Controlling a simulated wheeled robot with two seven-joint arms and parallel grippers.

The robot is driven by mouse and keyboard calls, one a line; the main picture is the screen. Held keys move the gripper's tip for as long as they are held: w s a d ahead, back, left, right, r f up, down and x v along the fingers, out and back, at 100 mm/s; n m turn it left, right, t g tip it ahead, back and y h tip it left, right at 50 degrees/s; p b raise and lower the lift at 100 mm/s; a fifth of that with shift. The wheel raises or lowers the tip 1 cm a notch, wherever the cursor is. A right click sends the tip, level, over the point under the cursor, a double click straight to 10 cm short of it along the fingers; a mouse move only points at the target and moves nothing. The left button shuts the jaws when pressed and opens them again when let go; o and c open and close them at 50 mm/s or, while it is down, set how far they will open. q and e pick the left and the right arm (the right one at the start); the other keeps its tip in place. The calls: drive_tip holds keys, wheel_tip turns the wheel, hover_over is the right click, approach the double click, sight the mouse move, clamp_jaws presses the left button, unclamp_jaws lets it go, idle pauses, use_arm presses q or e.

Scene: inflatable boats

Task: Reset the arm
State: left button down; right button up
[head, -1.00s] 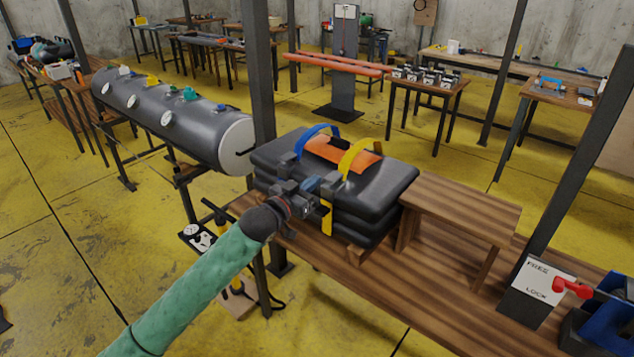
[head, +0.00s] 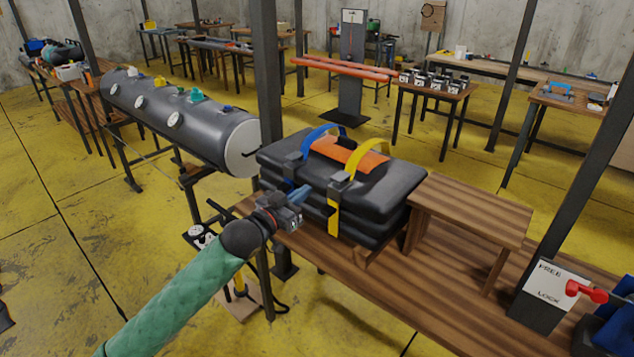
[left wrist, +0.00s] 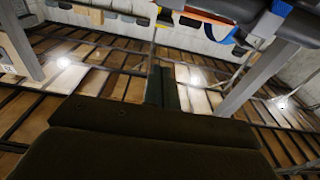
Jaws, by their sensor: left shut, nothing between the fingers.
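My left gripper (head: 300,195) is shut and empty, at the end of my green-sleeved arm. It is in front of a folded black inflatable boat bundle (head: 385,195), close to its left front side. I cannot tell whether it touches the bundle. The bundle has a blue strap loop, a yellow strap loop and an orange patch (head: 334,150) on top. It rests on a wooden bench (head: 400,290). In the left wrist view the dark gripper body (left wrist: 150,150) fills the lower part, and strap colours show along the top. My right gripper is not in view.
A small wooden stool (head: 470,210) stands right of the bundle. A FREE/LOCK panel with a red lever (head: 585,291) is at the bench's right. A dark post (head: 265,80) rises behind the bundle. A grey cylinder (head: 185,115) lies at back left. Yellow floor at left is open.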

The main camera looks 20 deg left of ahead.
use_arm(q)
drive_tip(key=w+a+f+g+y, duration=0.2)
drive_tip(key=a+f+y, duration=0.15)
drive_tip(key=f, duration=0.45)
drive_tip(key=w+a+f+g+y, duration=0.2)
drive_tip(key=a+f, duration=0.2)
drive_tip(key=f, duration=0.4)
drive_tip(key=s+f+g+y, duration=0.1)
drive_tip(key=s+f+g, duration=0.25)
drive_tip(key=f, duration=0.85)
drive_tip(key=s+f+g+y, duration=0.15)
drive_tip(key=s+f, duration=0.35)
drive_tip(key=f, duration=0.7)
drive_tip(key=s+d+f+n+g+h, duration=0.15)
drive_tip(key=s+d+f, duration=0.25)
drive_tip(key=s+f, duration=0.45)
drive_tip(key=s+d+f+g+y, duration=0.1)
drive_tip(key=s+d+f+g, duration=0.3)
drive_tip(key=s+f, duration=0.5)
drive_tip(key=s+d+f+g+h, duration=0.1)
drive_tip(key=s+d+f, duration=0.3)
drive_tip(key=s, duration=0.5)
drive_tip(key=s+d+f+g, duration=0.1)
drive_tip(key=s+d+f, duration=0.4)
drive_tip(key=s, duration=0.4)
drive_tip(key=shift+s+d+h, duration=0.25)
drive_tip(key=shift+d+h, duration=0.1)
drive_tip(key=shift+d, duration=0.3)
drive_tip(key=shift+n, duration=0.25)
